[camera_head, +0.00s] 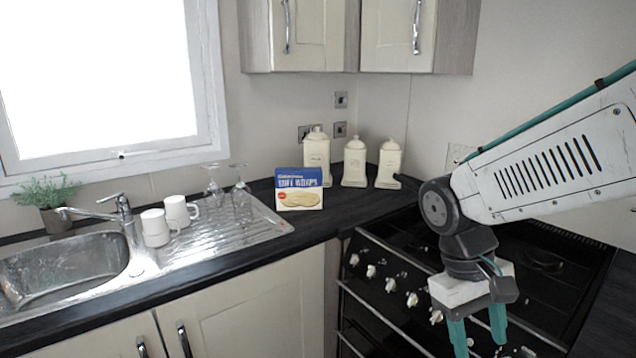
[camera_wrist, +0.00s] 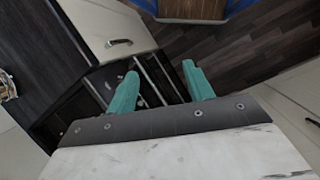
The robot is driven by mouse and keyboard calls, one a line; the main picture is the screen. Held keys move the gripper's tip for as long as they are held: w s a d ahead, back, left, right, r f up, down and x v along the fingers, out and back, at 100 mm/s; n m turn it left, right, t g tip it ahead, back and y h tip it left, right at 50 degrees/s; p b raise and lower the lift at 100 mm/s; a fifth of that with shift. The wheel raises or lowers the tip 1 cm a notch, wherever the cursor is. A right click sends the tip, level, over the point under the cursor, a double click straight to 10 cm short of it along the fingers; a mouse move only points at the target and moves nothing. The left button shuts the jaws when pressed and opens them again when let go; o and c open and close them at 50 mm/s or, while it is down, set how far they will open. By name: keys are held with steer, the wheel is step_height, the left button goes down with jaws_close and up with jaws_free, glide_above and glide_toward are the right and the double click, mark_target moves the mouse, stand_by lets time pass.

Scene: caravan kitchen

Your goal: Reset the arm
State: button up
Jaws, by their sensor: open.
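My gripper (camera_head: 478,335) hangs from my arm at the right of the head view, in front of the black stove. Its two teal fingers point down and stand apart with nothing between them. The wrist view also shows the open gripper (camera_wrist: 163,85), with the stove front, a cabinet door and the floor beyond the fingers. My white arm reaches in from the right edge of the head view, over the stove.
The black stove (camera_head: 400,262) with its row of knobs is close behind my gripper. Canisters (camera_head: 354,163), a blue box (camera_head: 299,189), white mugs (camera_head: 156,228), upturned glasses (camera_head: 241,200), a sink (camera_head: 65,271) and a plant (camera_head: 46,194) occupy the counter. Dark wood floor (camera_wrist: 240,45) is clear.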

steer(key=s+d+r+m+t+y, duration=0.2)
steer(key=s+d+r+t, duration=0.1)
steer(key=s, duration=0.7)
step_height(320, 180, up, 3)
steer(key=shift+f+m+t+y, duration=0.1)
steer(key=shift+m+t+y, duration=0.25)
steer(key=shift+t, duration=0.35)
steer(key=shift+s, duration=0.1)
